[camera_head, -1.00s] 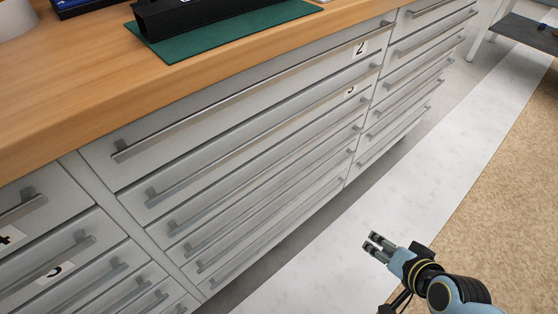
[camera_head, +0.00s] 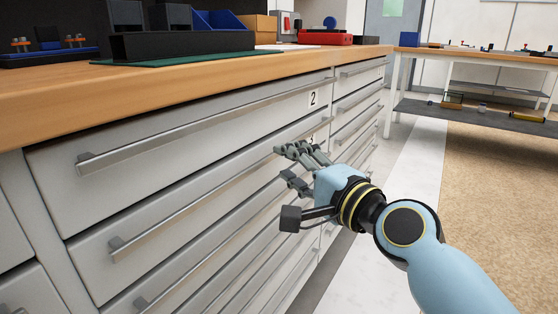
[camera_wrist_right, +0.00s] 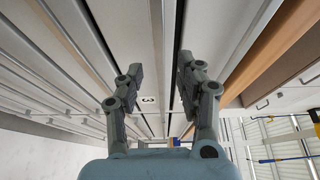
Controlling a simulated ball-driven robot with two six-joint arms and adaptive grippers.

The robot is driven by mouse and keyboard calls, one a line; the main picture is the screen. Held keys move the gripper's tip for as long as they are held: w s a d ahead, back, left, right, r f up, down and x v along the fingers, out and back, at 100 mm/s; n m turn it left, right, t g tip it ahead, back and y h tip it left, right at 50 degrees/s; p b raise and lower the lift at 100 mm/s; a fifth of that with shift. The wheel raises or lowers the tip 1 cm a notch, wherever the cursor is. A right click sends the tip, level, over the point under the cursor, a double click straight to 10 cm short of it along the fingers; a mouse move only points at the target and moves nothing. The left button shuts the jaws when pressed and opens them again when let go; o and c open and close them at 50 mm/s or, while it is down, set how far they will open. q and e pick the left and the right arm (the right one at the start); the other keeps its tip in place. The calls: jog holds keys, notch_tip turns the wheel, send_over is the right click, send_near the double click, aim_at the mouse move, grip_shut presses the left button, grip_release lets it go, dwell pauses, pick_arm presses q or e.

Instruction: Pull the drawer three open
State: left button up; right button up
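Drawer three (camera_head: 150,224) is the light grey front below the drawer marked 2, and it looks shut. Its long bar handle (camera_head: 190,204) runs along the front, and its far part is hidden behind my right gripper. My right gripper (camera_head: 284,165) is open at the far part of this drawer, one finger above the other. The number 3 label (camera_wrist_right: 148,100) shows between the open fingers of my right gripper (camera_wrist_right: 157,75) in the right wrist view. The handle bar (camera_wrist_right: 157,40) runs between the fingers there; I cannot tell whether they touch it. My left gripper is not in view.
The drawer marked 2 (camera_head: 190,135) is above, under the wooden worktop (camera_head: 60,103). More drawers lie below and in the column to the right (camera_head: 358,103). Open floor (camera_head: 480,200) lies to the right, before a second table (camera_head: 480,60).

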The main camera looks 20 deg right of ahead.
aim_at(277, 156)
jog(key=shift+x, duration=1.9)
jog(key=shift+f, duration=0.1)
grip_shut()
